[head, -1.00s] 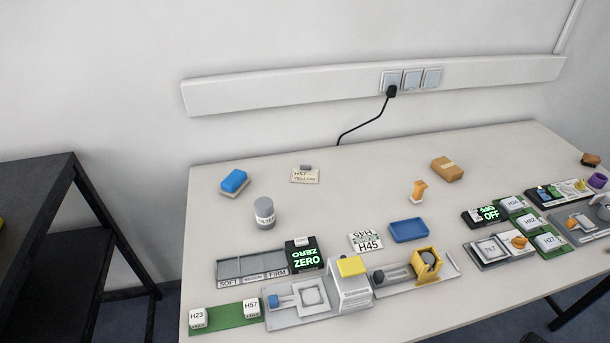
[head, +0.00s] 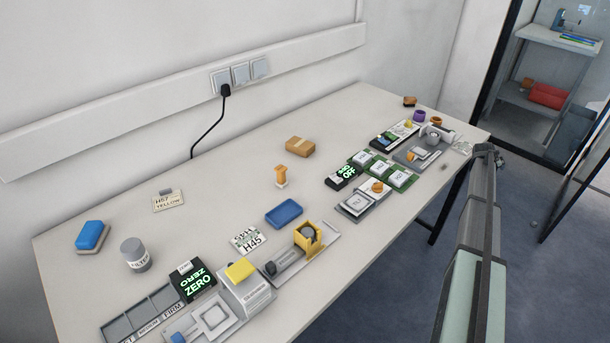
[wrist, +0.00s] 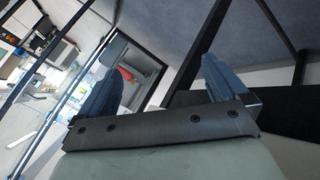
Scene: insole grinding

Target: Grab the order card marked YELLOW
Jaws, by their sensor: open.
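The order card marked YELLOW (head: 168,201) lies on the table's back left part. It is a cream card reading H57 YELLOW, with a small grey piece at its top edge. A second card, white and green and marked H45 (head: 249,241), lies nearer the table's middle. In the wrist view my gripper (wrist: 158,88) is open, its two blue fingers apart with nothing between them. In the head view my arm is at the right, off the table's front edge and far from the YELLOW card; the fingers are not clear there.
Around the YELLOW card are a blue-topped block (head: 91,236), a grey FILTER can (head: 135,254) and bare table. A blue tray (head: 284,212), a brown block (head: 300,147) and a yellow-topped machine (head: 243,278) stand further right. A black cable hangs from the wall socket.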

